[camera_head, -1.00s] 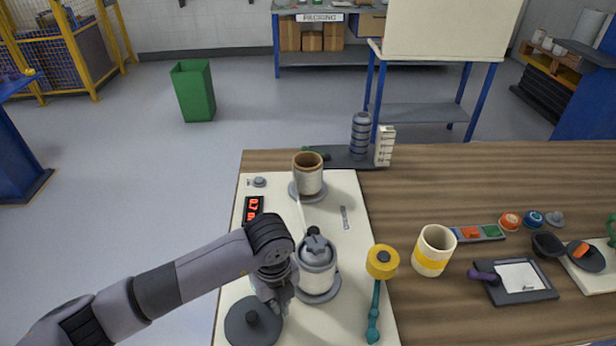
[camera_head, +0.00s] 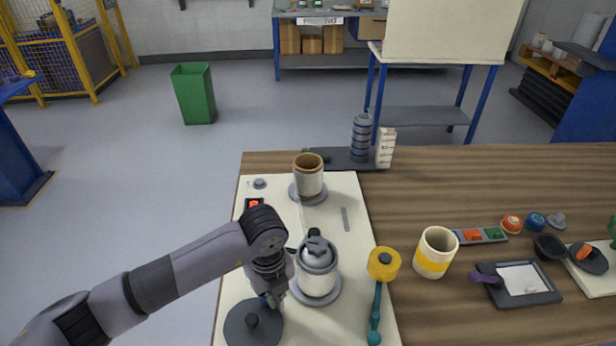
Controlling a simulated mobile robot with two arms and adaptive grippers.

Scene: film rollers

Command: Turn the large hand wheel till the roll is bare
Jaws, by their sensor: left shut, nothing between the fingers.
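The large hand wheel (camera_head: 238,330) is a dark grey disc with a knob (camera_head: 252,321), at the front left of the white machine plate (camera_head: 343,262). My left gripper (camera_head: 273,300) points down just above the wheel's far right rim. It looks shut and empty; whether it touches the wheel cannot be told. A roll with white film (camera_head: 317,282) and a grey star-shaped knob on top stands to its right. A second roll (camera_head: 308,178), white with a bare brown top rim, stands upright at the back of the plate. A red display (camera_head: 254,203) is partly hidden by my arm. My right gripper is not in view.
Small coloured parts and a tray (camera_head: 545,291) are at right.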

